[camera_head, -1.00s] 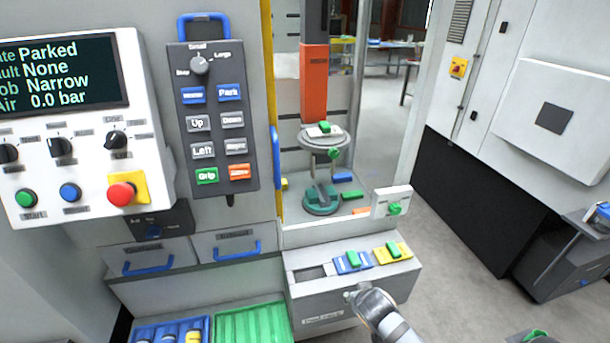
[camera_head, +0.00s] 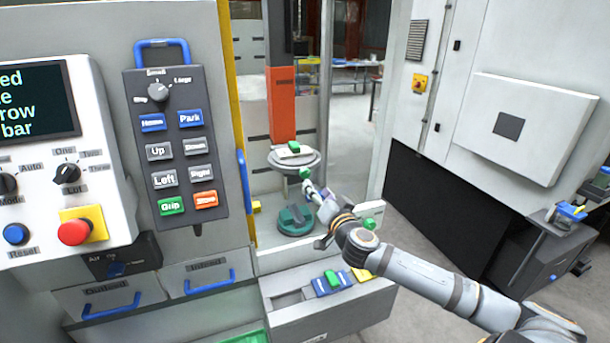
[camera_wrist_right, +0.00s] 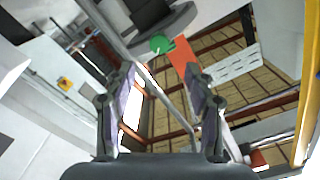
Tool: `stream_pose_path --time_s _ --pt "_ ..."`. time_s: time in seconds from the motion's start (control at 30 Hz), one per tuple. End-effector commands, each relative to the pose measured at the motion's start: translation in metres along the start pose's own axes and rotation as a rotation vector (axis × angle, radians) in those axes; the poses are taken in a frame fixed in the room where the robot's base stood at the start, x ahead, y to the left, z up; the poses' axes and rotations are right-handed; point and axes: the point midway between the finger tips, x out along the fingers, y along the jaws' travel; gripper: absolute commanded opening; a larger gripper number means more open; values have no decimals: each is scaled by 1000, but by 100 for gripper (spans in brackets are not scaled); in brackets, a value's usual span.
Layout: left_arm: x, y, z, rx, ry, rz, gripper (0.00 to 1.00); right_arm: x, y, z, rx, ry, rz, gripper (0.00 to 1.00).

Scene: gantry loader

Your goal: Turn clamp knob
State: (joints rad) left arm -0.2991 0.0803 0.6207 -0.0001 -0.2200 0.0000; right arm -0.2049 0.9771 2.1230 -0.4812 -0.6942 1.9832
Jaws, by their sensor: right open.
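A green knob (camera_head: 305,173) sits just below the rim of a round grey plate (camera_head: 294,160) under the orange column. The knob also shows in the right wrist view (camera_wrist_right: 160,44), ahead of the fingers near the plate's edge. My right gripper (camera_head: 315,190) reaches in from the right, with its tips close below the knob. In the right wrist view its two fingers (camera_wrist_right: 163,90) are apart with nothing between them; the knob lies beyond them. Another green knob (camera_head: 369,223) on a white plate is partly hidden behind my right arm. My left gripper is not in view.
The orange column (camera_head: 282,100) stands behind the plate. A dark green round base (camera_head: 295,220) lies below it. The button pendant (camera_head: 178,140) and yellow post (camera_head: 232,100) are left. A ledge (camera_head: 325,312) with blue and yellow blocks lies in front.

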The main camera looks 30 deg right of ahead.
Motion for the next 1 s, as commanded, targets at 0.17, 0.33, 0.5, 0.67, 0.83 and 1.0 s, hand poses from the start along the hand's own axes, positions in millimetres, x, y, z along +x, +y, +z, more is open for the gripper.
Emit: stream_pose_path --time_s 0.17,0.33,0.5,0.67,0.83,1.0 --pt "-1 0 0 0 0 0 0 5 1 -1 5 2 4 54" --pt "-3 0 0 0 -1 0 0 26 0 -1 13 3 3 54" --pt "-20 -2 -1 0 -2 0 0 62 -2 -4 13 1 5 54" --pt "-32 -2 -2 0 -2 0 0 89 -1 -3 7 -1 4 54" --pt "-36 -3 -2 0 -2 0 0 103 0 0 3 -2 3 54" --pt "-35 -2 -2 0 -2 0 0 105 1 1 1 -2 2 54"
